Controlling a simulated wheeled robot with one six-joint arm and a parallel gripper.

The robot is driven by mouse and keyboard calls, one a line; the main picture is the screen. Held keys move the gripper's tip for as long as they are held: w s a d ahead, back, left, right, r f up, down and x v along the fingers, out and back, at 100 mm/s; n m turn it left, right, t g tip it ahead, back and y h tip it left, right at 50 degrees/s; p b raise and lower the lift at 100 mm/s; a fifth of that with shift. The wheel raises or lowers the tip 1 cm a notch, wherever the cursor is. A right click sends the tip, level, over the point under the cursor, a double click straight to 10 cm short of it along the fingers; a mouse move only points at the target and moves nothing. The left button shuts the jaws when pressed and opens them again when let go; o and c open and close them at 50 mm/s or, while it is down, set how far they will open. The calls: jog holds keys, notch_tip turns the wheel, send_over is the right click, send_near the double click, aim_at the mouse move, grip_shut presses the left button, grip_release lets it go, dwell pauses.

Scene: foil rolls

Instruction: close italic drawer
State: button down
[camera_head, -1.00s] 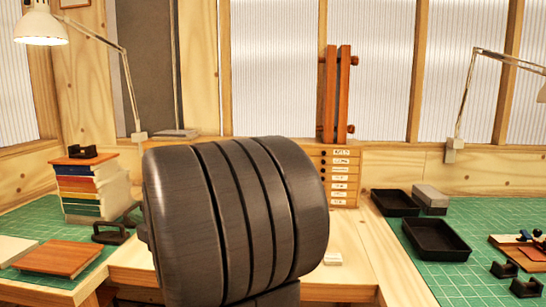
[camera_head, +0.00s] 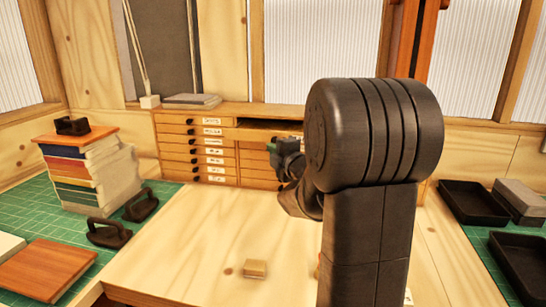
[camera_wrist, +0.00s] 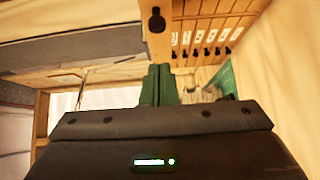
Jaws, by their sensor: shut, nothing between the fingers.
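A wooden cabinet (camera_head: 195,157) with labelled drawers and dark knobs stands at the back of the bench. Its left column looks shut. In the right column, a dark opening (camera_head: 268,124) shows at the top, where a drawer seems pulled out. I cannot read which label says italic. In the wrist view a drawer front (camera_wrist: 158,50) with a dark knob stands out from the row of labelled drawers (camera_wrist: 203,40). My gripper (camera_head: 274,148) is in front of the right column, close to that drawer; its green fingers (camera_wrist: 160,85) are shut and empty. Contact cannot be told.
My arm hides the cabinet's right end. A small wooden block (camera_head: 255,268) lies on the bench. A book stack (camera_head: 85,175) and dark-handled tools (camera_head: 108,233) are at the left; black trays (camera_head: 472,203) are at the right. The bench front is mostly clear.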

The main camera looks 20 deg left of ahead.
aim_at(284, 129)
jog(key=shift+w+a+p, duration=0.25)
jog(key=shift+w+p, duration=0.15)
jog(key=shift+w, duration=0.6)
jog(key=shift+w+a+p, duration=0.2)
jog(key=shift+w+p, duration=0.15)
jog(key=shift+w, duration=0.6)
jog(key=w+a, duration=0.1)
jog(key=w, duration=0.3)
jog(key=w+a, duration=0.1)
jog(key=w, duration=0.3)
jog(key=w+a, duration=0.1)
jog(key=w, duration=0.4)
jog(key=shift+p, duration=0.35)
jog(key=shift+r, duration=0.3)
